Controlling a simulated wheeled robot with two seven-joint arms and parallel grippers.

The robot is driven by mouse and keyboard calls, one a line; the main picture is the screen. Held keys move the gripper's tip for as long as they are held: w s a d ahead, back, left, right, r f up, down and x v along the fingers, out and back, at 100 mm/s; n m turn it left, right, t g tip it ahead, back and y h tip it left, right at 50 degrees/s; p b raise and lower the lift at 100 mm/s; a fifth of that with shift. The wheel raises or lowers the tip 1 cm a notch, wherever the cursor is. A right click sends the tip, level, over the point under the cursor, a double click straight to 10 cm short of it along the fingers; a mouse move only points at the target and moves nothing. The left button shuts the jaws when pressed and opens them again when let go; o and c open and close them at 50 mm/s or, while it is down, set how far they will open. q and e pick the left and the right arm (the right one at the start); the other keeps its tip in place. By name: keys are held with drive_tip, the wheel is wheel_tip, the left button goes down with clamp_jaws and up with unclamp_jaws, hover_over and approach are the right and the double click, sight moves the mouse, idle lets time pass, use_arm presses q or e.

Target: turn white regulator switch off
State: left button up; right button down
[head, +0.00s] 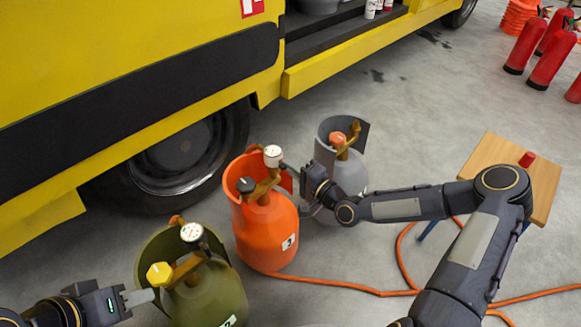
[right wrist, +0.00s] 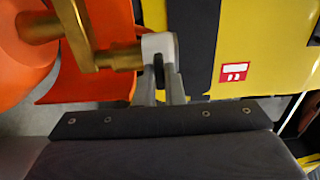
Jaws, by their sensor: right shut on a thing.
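The orange gas cylinder (head: 266,232) stands upright in the middle of the head view, with a brass valve on top. A white round part with a dial-like face (head: 273,155), which looks like the white regulator switch, sits at the valve's far end. In the right wrist view the white switch (right wrist: 158,43) is on the end of the brass fitting (right wrist: 110,55). My right gripper (head: 288,169) reaches it from the right and is shut on it. My left gripper (head: 138,297) is beside the green cylinder; the gap between its fingers is unclear.
A black knob (head: 246,185) is on the orange cylinder. The green cylinder (head: 212,300) has a yellow knob (head: 160,273) and a gauge (head: 192,232). A grey cylinder (head: 350,175) stands behind my right gripper. An orange hose (head: 340,288) crosses the floor. A yellow truck (head: 130,60) is behind.

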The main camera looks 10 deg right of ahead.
idle(0.4)
drive_tip(key=c, duration=1.5)
unclamp_jaws()
drive_tip(key=p+v, duration=0.2)
drive_tip(key=v, duration=0.6)
drive_tip(key=shift+w, duration=0.1)
